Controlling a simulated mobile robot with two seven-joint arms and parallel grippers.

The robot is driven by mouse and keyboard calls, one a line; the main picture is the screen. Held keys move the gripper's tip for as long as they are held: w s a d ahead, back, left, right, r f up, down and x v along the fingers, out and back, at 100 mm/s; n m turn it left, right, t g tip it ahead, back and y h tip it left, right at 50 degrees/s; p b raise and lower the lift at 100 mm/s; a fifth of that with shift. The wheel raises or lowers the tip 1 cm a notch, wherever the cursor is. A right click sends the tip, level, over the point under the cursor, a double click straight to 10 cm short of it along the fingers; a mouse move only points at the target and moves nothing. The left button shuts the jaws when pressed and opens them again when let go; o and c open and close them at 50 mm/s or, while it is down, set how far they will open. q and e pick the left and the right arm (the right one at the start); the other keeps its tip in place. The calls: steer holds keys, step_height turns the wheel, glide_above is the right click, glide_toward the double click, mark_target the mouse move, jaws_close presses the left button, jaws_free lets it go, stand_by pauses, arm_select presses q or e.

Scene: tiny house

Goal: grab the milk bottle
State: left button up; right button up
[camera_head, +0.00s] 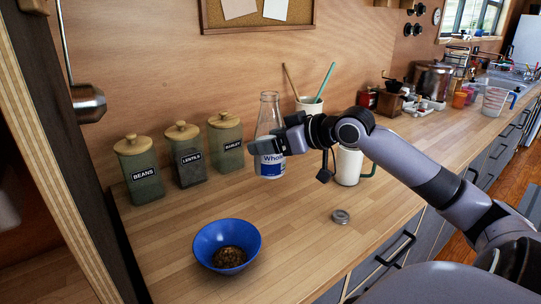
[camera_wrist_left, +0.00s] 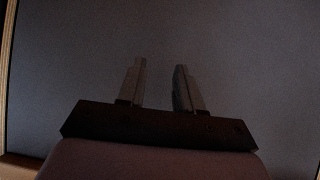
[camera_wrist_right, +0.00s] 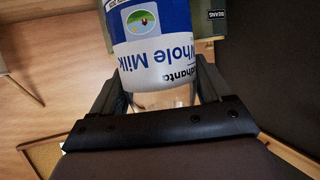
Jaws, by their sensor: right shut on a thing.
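The milk bottle (camera_head: 268,115) is clear glass with a blue and white "Whole Milk" label and stands upright at the back of the wooden counter. My right gripper (camera_head: 272,145) is shut on it, around the glass just above the label. In the right wrist view the bottle (camera_wrist_right: 155,50) sits between the two fingers of the right gripper (camera_wrist_right: 158,95), its label upside down. I cannot tell whether its base touches the counter. My left gripper (camera_wrist_left: 159,67) is open and empty in front of a plain dark surface; it is not in the head view.
Left of the bottle are canisters marked barley (camera_head: 226,143), lentils (camera_head: 187,160) and beans (camera_head: 139,172). A blue bowl (camera_head: 227,235) is at the front left. A utensil pot (camera_head: 309,105) and a white jug (camera_head: 349,165) stand near my right arm. A small metal lid (camera_head: 340,216) lies on the counter.

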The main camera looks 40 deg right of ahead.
mark_target(278, 99)
steer(key=shift+r+p, duration=0.4)
steer(key=shift+r, duration=4.05)
